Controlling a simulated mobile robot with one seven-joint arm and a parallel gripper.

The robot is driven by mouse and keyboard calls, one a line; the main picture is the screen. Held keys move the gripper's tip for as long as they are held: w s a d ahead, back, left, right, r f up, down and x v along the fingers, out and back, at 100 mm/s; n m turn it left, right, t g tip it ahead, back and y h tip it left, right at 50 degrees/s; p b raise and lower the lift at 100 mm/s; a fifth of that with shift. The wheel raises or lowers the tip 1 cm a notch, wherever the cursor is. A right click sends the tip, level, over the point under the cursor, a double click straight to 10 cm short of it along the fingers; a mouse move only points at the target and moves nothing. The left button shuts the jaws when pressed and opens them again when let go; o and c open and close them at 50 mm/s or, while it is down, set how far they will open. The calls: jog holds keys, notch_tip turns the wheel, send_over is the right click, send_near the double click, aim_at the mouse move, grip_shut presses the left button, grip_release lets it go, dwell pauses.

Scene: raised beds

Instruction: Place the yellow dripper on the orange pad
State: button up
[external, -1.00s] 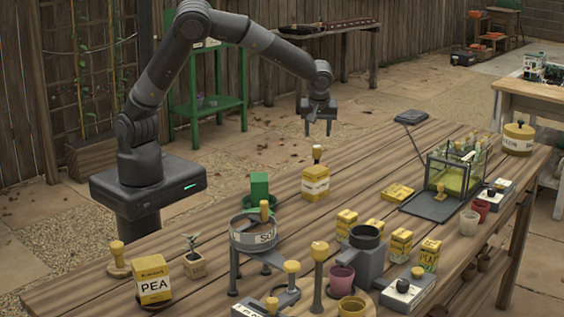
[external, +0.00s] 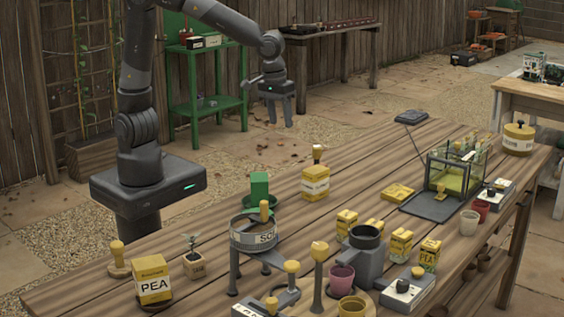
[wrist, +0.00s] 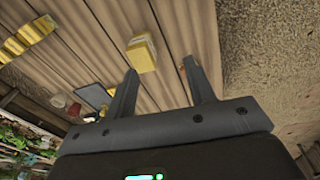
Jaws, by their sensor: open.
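My gripper (external: 281,122) is open and empty, held in the air beyond the far edge of the table. In the wrist view its two fingers (wrist: 160,70) are spread, with nothing between them. I cannot pick out the yellow dripper for certain among several yellow things. A yellow-and-white canister with a knob (external: 315,183) stands near the far edge of the table, below and right of my gripper. A yellow block-like thing (wrist: 142,54) shows beyond the fingertips in the wrist view. I cannot make out an orange pad; a small orange-brown patch shows by the right finger.
The long wooden table (external: 355,163) holds a sieve on a stand (external: 253,235), a green block (external: 259,184), a PEA box (external: 152,280), a grey cup-shaped holder (external: 366,258) and a glass case (external: 458,172).

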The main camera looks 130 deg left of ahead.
jog(key=s+d+r+m+t, duration=0.2)
jog(key=s+d+m, duration=0.5)
jog(key=d, duration=0.4)
jog(key=s+d+r+m+t+h, duration=0.1)
jog(key=s+d+r+m+t, duration=0.1)
jog(key=s+d+r+m, duration=0.3)
jog(key=s+d+m, duration=0.3)
jog(key=d+m, duration=0.1)
jog(key=d, duration=0.2)
jog(key=shift+s+d+m+t, duration=0.3)
jog(key=shift+d, duration=0.05)
